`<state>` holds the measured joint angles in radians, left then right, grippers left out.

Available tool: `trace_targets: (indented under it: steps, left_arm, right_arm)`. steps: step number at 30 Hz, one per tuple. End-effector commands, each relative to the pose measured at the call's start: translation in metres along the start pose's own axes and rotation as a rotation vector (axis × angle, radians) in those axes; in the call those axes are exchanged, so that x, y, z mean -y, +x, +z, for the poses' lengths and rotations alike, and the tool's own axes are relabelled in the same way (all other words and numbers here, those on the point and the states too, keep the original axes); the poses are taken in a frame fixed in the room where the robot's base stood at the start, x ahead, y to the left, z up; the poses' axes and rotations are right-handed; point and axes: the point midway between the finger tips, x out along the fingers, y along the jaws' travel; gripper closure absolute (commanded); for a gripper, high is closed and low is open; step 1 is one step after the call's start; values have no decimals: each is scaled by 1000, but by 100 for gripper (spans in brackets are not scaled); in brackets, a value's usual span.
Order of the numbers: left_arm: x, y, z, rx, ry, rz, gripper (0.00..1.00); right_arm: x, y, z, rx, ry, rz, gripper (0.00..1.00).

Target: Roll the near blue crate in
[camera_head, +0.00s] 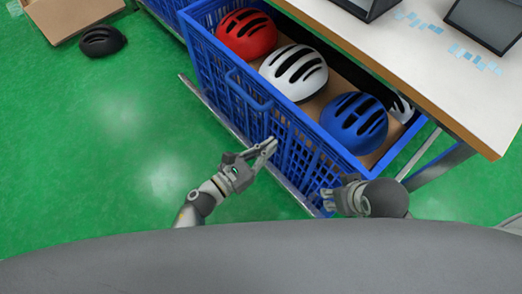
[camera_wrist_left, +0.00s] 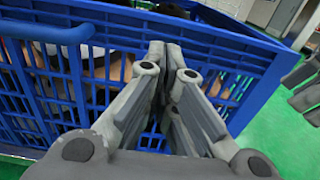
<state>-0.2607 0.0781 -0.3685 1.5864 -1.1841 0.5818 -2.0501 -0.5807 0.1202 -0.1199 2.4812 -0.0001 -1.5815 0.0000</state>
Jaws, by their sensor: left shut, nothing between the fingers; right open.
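The near blue crate (camera_head: 262,118) is a lattice-walled box holding red (camera_head: 246,34), white (camera_head: 294,72) and blue (camera_head: 354,122) helmets, partly under the table. A blue handle (camera_head: 248,92) sticks out from its near wall. My left gripper (camera_head: 268,146) is shut and empty at this wall, below and right of the handle. In the left wrist view the shut fingers (camera_wrist_left: 170,58) point at the lattice (camera_wrist_left: 105,85), with the handle (camera_wrist_left: 45,30) to their left; I cannot tell whether they touch. My right gripper (camera_head: 328,200) is open by the crate's lower right corner.
The white table (camera_head: 440,70) with dark trays overhangs the crate's far side, its leg (camera_head: 440,165) to the right. A metal rail (camera_head: 222,118) runs along the crate's near base. A black helmet (camera_head: 102,40) and cardboard box (camera_head: 68,14) lie upper left. Green floor at left is clear.

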Motion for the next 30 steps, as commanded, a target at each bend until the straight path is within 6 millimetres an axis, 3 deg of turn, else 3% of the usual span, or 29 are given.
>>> trace_targets:
  steps: [6, 12, 18, 30]
  left_arm:
    - [0, 48, 1, 3, -1, 0, 100]
    - [-1, 78, 0, 0, -1, 2, 100]
    - [0, 89, -1, -1, 0, 1, 100]
    - [0, 89, -1, -1, 0, 1, 100]
  right_arm:
    - [0, 2, 1, 0, 0, 0, 56]
    - [0, 4, 0, -3, 0, 0, 56]
    - [1, 5, -5, -29, -1, -1, 56]
    - [1, 5, -6, -31, -2, -2, 56]
